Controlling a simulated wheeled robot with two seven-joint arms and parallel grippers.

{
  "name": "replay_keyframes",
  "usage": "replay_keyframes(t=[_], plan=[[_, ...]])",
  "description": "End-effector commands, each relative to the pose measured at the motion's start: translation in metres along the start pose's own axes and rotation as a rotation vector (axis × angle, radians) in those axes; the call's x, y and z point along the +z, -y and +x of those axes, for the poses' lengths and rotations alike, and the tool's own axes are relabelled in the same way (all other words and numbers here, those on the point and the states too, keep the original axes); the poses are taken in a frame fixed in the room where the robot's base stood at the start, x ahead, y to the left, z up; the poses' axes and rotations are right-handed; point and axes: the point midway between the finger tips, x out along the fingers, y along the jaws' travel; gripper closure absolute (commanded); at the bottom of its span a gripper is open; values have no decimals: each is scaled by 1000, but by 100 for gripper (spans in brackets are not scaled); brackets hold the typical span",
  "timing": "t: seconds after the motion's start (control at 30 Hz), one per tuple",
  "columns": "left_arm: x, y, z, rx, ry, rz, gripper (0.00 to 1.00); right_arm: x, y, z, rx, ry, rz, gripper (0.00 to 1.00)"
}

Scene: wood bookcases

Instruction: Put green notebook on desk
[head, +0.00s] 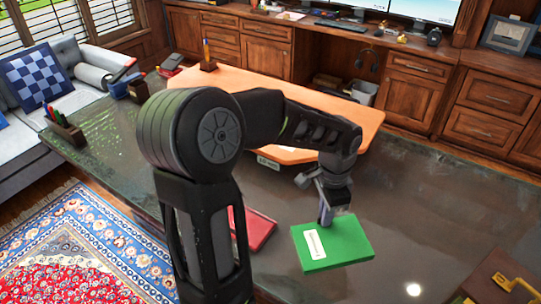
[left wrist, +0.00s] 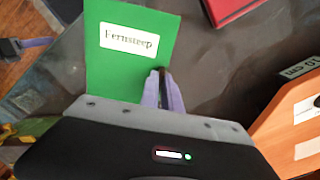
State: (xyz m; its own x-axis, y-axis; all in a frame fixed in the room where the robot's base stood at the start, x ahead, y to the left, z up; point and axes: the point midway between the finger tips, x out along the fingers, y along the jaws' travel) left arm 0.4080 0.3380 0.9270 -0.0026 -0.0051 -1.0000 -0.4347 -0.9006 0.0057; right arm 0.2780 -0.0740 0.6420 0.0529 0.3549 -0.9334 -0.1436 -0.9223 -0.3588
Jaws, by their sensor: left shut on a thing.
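The green notebook (head: 332,243) has a white label and is in my left gripper (head: 327,208). In the left wrist view the label on the green notebook (left wrist: 125,60) reads like "Fernsteep". The left gripper's lavender fingers (left wrist: 162,88) are shut on its edge. The notebook is over the dark glossy desk (head: 430,200); I cannot tell whether it touches the top. A dark part with a lavender tip, apparently my right gripper (left wrist: 32,45), shows at the left edge of the left wrist view; its jaws are unclear.
A red notebook (head: 258,228) lies on the desk, left of the green one. An orange board (head: 235,80) lies behind my left arm. A pen box (head: 66,130) stands at the far left. A brass-handled wooden thing (head: 500,282) is at the lower right.

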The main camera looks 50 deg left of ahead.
Motion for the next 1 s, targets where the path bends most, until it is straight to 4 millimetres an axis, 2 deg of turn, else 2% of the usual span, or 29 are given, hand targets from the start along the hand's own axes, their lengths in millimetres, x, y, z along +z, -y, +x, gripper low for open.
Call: replay_keyframes(t=[0.17,0.27,0.5,0.6,1.0], plan=[[0,0,0,0,0,0,100,0,0,0,0,0,0,64],[0,0,8,1,2,0,100,0,0,-1,0,0,0,64],[1,0,49,3,3,0,100,0,1,-4,1,1,1,64],[0,0,60,1,1,0,100,0,2,-5,1,1,1,64],[0,0,68,1,1,0,100,0,2,-5,2,1,1,64]])
